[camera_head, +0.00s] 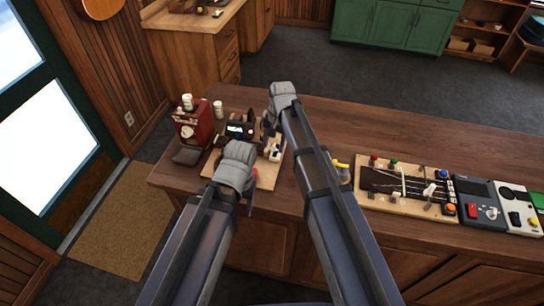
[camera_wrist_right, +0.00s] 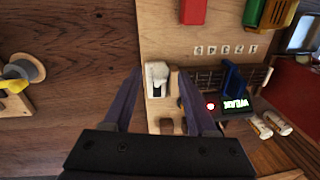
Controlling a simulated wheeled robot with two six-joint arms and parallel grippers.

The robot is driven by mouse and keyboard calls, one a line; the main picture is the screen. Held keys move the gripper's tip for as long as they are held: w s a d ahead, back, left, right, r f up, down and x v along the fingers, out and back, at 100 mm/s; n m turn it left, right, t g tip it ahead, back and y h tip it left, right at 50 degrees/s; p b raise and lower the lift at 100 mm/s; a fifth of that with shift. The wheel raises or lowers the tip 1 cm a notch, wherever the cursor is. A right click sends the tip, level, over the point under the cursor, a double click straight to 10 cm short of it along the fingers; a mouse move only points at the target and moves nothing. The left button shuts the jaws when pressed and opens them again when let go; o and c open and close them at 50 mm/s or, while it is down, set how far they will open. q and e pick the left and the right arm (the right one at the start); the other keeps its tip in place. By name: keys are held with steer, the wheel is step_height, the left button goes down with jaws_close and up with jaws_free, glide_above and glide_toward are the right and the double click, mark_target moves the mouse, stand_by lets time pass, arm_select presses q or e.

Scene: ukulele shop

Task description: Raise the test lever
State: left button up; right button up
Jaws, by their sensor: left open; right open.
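The test lever (camera_wrist_right: 157,77) has a white cap and sits on a small block on a light wooden board (camera_wrist_right: 160,28). In the head view the lever (camera_head: 275,153) is near the right edge of the board. My right gripper (camera_wrist_right: 158,74) is open, with one finger on each side of the lever in the wrist view. I cannot tell whether the fingers touch it. In the head view my right gripper (camera_head: 268,133) is partly hidden by its wrist. My left gripper (camera_head: 250,195) is open and empty by the board's front edge, mostly hidden behind its own wrist.
A lit display (camera_wrist_right: 237,104) reading "WEAK" and a blue upright part (camera_wrist_right: 232,80) stand close to the right finger. A red box (camera_head: 192,122) is at the counter's left end. A spool (camera_wrist_right: 27,68) lies left. A string board (camera_head: 400,187) and devices (camera_head: 480,203) lie further right.

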steer(key=f+b, duration=0.1)
steer(key=f, duration=0.1)
steer(key=f+b, duration=0.1)
steer(key=b, duration=0.1)
steer(key=f+b, duration=0.1)
steer(key=f, duration=0.1)
steer(key=shift+w+a+f+b, duration=0.1)
steer(key=shift+a+f+b, duration=0.2)
steer(key=shift+f+b, duration=0.1)
steer(key=shift+r, duration=0.1)
jaws_close()
stand_by(0.9)
